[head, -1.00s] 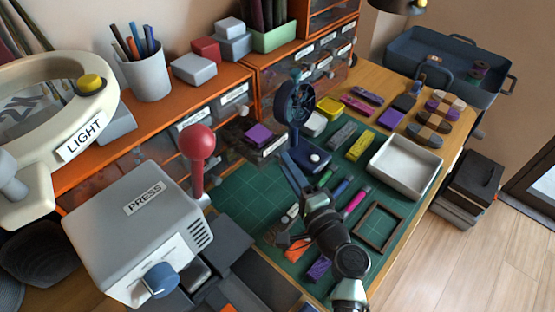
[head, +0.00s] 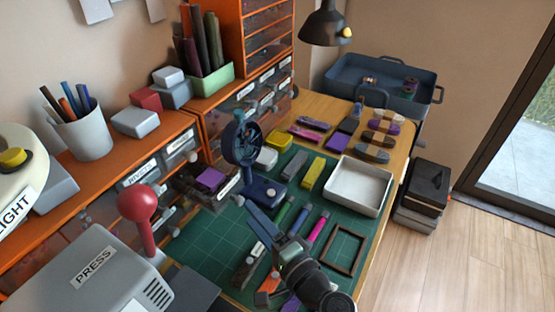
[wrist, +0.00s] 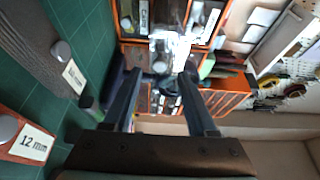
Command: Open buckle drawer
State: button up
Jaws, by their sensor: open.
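Small clear-fronted drawers with white labels sit in the orange cabinets along the wall (head: 135,180). The labels are too small to read, so I cannot tell which is the buckle drawer. One drawer (head: 212,183) stands pulled out with a purple item in it. My gripper (head: 258,219) is above the green mat, to the front right of that drawer, its fingers pointing toward the cabinets. In the wrist view my gripper (wrist: 160,88) is open and empty. A round knob (wrist: 161,67) and a bright clear drawer front show beyond and between the fingers, apart from them.
Markers, a white tray (head: 358,187) and a dark frame (head: 343,250) lie on the mat.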

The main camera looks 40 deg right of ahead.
jog(key=s, duration=0.9)
jog(key=shift+s+a+b, duration=0.2)
jog(key=shift+b, duration=0.25)
